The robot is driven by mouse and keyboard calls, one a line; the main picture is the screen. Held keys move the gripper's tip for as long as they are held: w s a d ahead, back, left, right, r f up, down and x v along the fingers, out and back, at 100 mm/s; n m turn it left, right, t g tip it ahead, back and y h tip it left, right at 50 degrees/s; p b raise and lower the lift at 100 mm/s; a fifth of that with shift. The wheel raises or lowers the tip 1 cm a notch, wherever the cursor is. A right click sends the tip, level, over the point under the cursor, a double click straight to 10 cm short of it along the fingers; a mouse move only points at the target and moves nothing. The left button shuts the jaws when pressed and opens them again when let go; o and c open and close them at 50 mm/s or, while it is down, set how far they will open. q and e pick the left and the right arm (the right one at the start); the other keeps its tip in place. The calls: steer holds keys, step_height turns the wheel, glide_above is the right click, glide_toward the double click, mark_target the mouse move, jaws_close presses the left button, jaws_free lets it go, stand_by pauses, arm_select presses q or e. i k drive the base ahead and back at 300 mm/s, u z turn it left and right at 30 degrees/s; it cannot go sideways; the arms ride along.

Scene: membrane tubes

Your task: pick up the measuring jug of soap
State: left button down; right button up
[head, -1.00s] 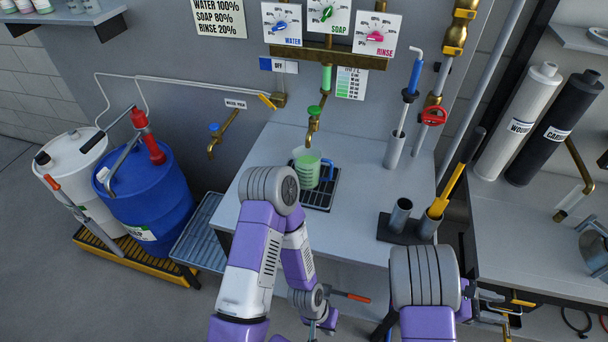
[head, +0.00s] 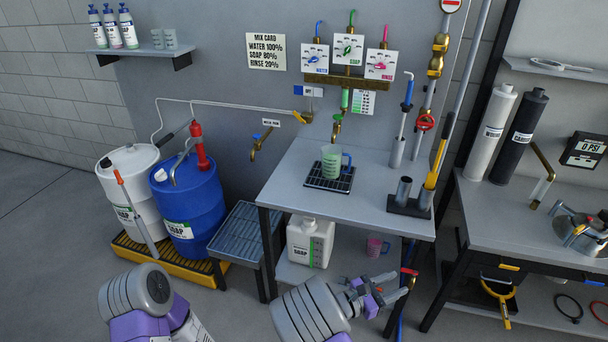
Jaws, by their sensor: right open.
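The measuring jug (head: 331,164) is clear, holds green liquid and has a blue handle on its right side. It stands upright on a black drain grate (head: 316,182) on the grey table, below a brass tap with a green top (head: 337,126). My right gripper (head: 402,286) is open and empty. It shows in front of the table's lower part, below and to the right of the jug, well apart from it. My left arm enters at the lower left; its gripper is out of the picture.
A dark stand with an upright tube and a yellow-handled tool (head: 410,203) is right of the jug. A blue drum (head: 190,205) stands left. The tabletop's front left is clear.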

mark_target(336, 163)
steer(key=u, duration=0.6)
steer(key=i, duration=2.1)
steer(key=z, duration=0.7)
